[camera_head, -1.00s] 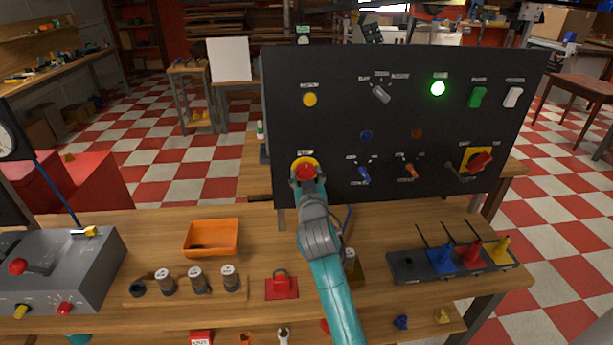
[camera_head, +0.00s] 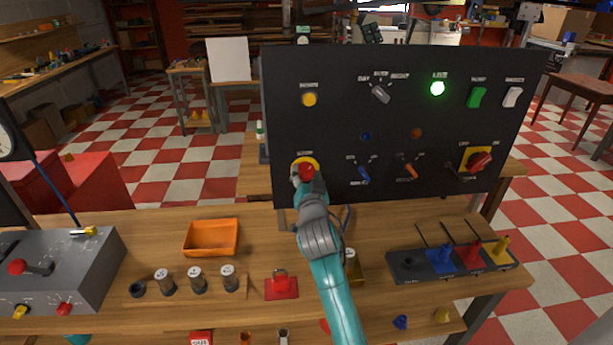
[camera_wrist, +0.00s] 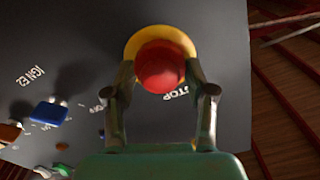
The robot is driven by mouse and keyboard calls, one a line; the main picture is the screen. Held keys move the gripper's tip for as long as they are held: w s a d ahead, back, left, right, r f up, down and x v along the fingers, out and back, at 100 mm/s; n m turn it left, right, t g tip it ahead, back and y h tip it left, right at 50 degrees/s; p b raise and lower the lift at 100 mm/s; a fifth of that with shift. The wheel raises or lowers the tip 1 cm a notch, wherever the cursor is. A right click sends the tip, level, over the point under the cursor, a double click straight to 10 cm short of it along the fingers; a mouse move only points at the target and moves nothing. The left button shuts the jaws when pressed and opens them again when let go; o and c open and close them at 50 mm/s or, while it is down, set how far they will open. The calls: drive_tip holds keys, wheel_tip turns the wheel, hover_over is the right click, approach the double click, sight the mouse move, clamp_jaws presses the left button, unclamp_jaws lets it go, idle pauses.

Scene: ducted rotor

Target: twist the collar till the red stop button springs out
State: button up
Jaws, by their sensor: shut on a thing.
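The red stop button (camera_head: 306,174) sits on a yellow round plate at the lower left of the black panel (camera_head: 390,130). In the wrist view the red button (camera_wrist: 160,68) is in front of the yellow plate (camera_wrist: 150,37), with the word STOP on the panel beside it. My gripper (camera_head: 304,180) is at the button, its fingers (camera_wrist: 158,80) on either side of it and shut on it. The collar cannot be told apart from the button. Whether the button is pressed in or out cannot be told.
A green lamp (camera_head: 438,88) is lit on the panel. Blue (camera_head: 364,175) and orange (camera_head: 411,171) toggles and a red rotary switch (camera_head: 480,161) are to the right. An orange bin (camera_head: 211,238) and a red padlock-shaped piece (camera_head: 281,285) stand on the bench.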

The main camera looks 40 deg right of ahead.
idle(0.4)
drive_tip(key=o, duration=1.2)
drive_tip(key=shift+c, duration=0.2)
drive_tip(key=v, duration=1.2)
